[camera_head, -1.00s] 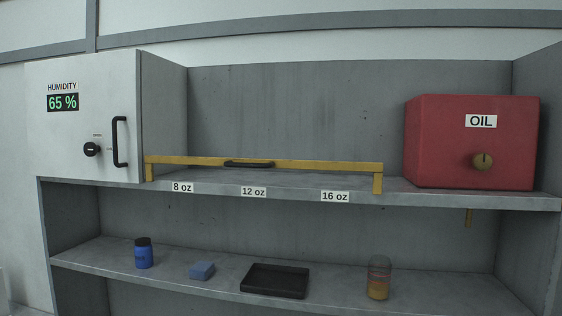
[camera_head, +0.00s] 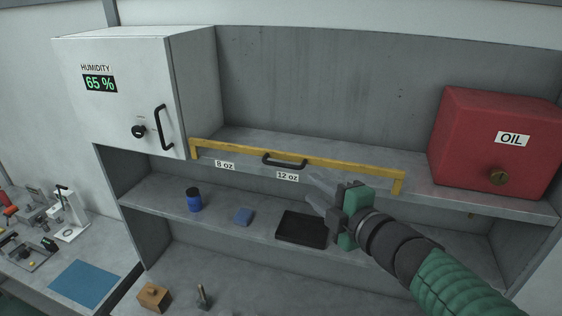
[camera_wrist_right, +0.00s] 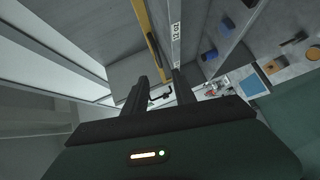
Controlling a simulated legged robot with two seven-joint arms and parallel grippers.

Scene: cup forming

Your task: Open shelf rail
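A yellow shelf rail (camera_head: 345,164) runs along the front of the upper shelf, with a black handle (camera_head: 284,161) near its middle. The rail stands in place across the shelf front. My right gripper (camera_head: 317,190) is in front of the shelf, below and to the right of the handle, and apart from it. The rail also shows in the right wrist view (camera_wrist_right: 145,25). There the two fingers (camera_wrist_right: 164,68) are spread apart with nothing clearly held between them. My left gripper is in neither current view.
A red OIL box (camera_head: 480,140) stands right of the rail and a white humidity cabinet (camera_head: 120,80) left of it. The lower shelf holds a blue jar (camera_head: 194,200), a blue block (camera_head: 243,216) and a black tray (camera_head: 301,230). The upper shelf behind the rail looks empty.

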